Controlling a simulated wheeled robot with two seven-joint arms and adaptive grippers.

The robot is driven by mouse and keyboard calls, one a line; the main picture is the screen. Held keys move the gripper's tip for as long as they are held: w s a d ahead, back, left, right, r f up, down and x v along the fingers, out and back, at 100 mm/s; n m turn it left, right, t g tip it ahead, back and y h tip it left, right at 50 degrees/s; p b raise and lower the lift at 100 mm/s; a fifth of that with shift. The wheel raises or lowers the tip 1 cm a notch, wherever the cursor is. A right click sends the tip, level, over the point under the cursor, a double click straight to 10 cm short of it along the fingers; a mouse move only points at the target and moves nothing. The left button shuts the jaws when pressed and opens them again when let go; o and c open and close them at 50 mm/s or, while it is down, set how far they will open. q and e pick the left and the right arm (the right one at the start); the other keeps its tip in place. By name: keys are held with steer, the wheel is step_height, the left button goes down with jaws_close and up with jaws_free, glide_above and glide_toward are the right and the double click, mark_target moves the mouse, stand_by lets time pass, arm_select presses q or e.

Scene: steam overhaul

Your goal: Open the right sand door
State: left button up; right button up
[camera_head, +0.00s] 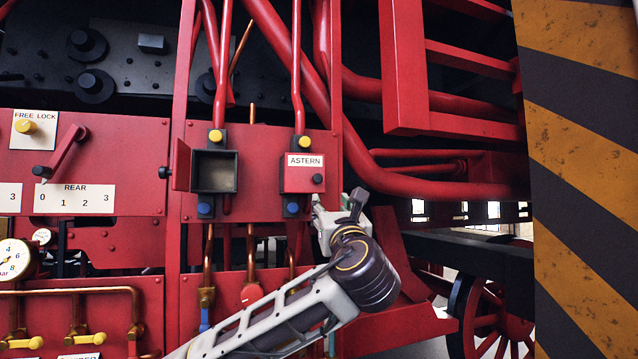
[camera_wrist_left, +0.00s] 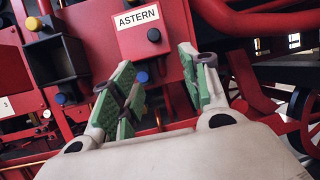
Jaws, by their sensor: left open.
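The right sand door (camera_head: 301,166) is a red panel with a white ASTERN label, and it is closed. Its black knob (camera_head: 317,179) is at the lower right of the door. In the left wrist view the door (camera_wrist_left: 160,48) and knob (camera_wrist_left: 154,34) are ahead of the fingers. My left gripper (camera_head: 337,203) is below and to the right of the door, apart from the knob. Its green-padded fingers (camera_wrist_left: 157,72) are open, with nothing held. The left sand box (camera_head: 214,171) beside it is open, showing a dark inside. My right gripper is not in view.
The open red flap (camera_head: 181,165) sticks out at the left. Yellow knobs (camera_head: 304,143) sit above the boxes and blue knobs (camera_head: 292,209) below. Red pipes (camera_head: 430,187) run at the right, and a striped post (camera_head: 585,150) stands at the right edge.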

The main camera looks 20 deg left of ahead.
arm_select(q)
steer(key=shift+s+a+r, duration=0.1)
steer(key=shift+s+r, duration=0.2)
steer(key=shift+r, duration=0.4)
steer(key=shift+w, duration=0.1)
steer(key=p, duration=0.3)
glide_toward(318, 180)
steer(key=x, duration=0.4)
steer(key=shift+w+a+r, duration=0.15)
steer(key=shift+w+r, duration=0.05)
steer(key=shift+w, duration=0.05)
steer(key=x, duration=0.2)
steer(key=shift+w+a+r, duration=0.1)
steer(key=shift+w, duration=0.2)
steer(key=shift+w+a+r+p, duration=0.2)
steer(key=shift+w+a+p, duration=0.1)
steer(key=shift+w, duration=0.25)
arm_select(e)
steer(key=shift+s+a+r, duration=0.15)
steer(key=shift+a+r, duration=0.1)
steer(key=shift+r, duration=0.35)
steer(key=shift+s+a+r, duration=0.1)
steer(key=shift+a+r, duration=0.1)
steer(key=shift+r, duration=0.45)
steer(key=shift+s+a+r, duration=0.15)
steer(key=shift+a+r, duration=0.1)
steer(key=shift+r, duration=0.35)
arm_select(q)
steer(key=shift+c, duration=0.3)
